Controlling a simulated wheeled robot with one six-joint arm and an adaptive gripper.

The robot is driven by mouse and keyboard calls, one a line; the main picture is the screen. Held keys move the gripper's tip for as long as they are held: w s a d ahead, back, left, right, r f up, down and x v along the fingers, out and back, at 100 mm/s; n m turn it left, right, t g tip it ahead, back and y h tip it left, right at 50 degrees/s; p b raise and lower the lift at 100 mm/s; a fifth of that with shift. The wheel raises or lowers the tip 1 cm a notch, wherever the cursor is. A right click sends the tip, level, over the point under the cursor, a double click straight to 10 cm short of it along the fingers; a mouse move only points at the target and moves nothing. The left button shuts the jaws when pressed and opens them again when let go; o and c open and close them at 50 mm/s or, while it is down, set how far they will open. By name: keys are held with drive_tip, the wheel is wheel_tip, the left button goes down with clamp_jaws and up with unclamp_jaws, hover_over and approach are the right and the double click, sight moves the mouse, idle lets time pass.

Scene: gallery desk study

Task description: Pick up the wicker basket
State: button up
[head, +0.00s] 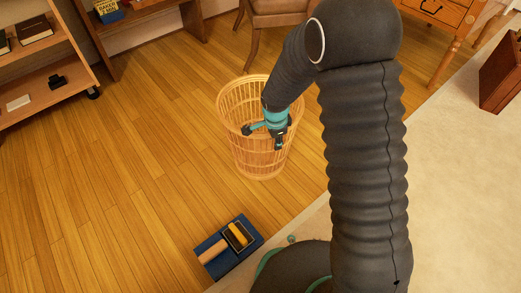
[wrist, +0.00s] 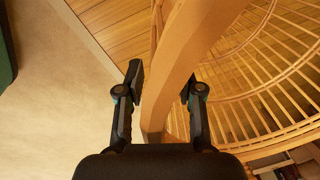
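The wicker basket (head: 240,105) is a tall, open, slatted light-brown basket standing upright on the wood floor in the head view. My gripper (head: 265,135) is at its near rim, with its fingers spread. In the wrist view, the basket (wrist: 272,75) fills the right side, and its thick rim runs between the two fingers of my gripper (wrist: 163,87). The fingers are apart, one on each side of the rim. Whether either finger touches the rim is hard to tell.
A blue tray (head: 203,246) with a yellow-and-black item and a wooden roller-like piece lies on the floor in front. A chair (head: 285,18) stands behind the basket. Shelves (head: 45,80) stand at left, a pale rug (head: 450,180) at right. Floor left of the basket is clear.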

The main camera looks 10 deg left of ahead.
drive_tip(key=shift+f+b, duration=0.25)
drive_tip(key=shift+b, duration=0.1)
idle(0.5)
clamp_jaws()
drive_tip(key=shift+r, duration=0.1)
